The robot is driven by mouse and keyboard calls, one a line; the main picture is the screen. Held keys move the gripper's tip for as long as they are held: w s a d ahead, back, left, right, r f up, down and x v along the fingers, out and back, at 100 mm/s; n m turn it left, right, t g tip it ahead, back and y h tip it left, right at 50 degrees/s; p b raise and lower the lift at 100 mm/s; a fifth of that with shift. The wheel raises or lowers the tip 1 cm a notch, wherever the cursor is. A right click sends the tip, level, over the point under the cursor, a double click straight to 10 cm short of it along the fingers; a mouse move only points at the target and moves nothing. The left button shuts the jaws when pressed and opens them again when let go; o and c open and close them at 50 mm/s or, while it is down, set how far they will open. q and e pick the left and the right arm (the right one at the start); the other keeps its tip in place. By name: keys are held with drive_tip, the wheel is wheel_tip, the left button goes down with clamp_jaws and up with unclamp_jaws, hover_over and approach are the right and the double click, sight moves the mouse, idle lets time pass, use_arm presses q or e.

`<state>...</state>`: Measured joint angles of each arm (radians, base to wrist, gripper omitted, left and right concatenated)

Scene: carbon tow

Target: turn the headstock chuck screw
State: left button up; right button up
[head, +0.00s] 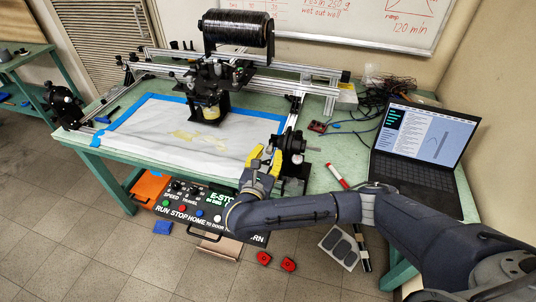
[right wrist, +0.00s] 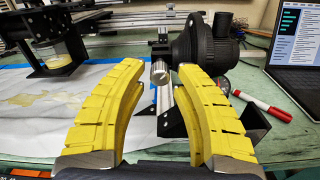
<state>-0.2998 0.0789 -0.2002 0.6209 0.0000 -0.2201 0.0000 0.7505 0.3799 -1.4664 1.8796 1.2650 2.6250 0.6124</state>
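The black headstock (head: 291,141) stands at the right end of the metal frame in the head view. In the right wrist view its round black body (right wrist: 205,45) is just beyond my fingers. A silver cylindrical piece, apparently the chuck screw (right wrist: 161,72), shows on its left side, between and beyond my fingertips. My right gripper (head: 266,156) has yellow ribbed fingers and sits just left of and in front of the headstock. It is open and empty, with a clear gap between the tips. I cannot tell whether a finger touches anything. My left gripper is not in view.
A black spool (head: 238,30) and carriage stand over the white sheet (head: 160,125) on the green bench. A red marker (head: 337,176) and a laptop (head: 425,140) lie right of the headstock, with cables behind. A control panel (head: 190,200) hangs at the front edge.

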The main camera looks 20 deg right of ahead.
drive_tip(key=shift+c, duration=0.4)
clamp_jaws()
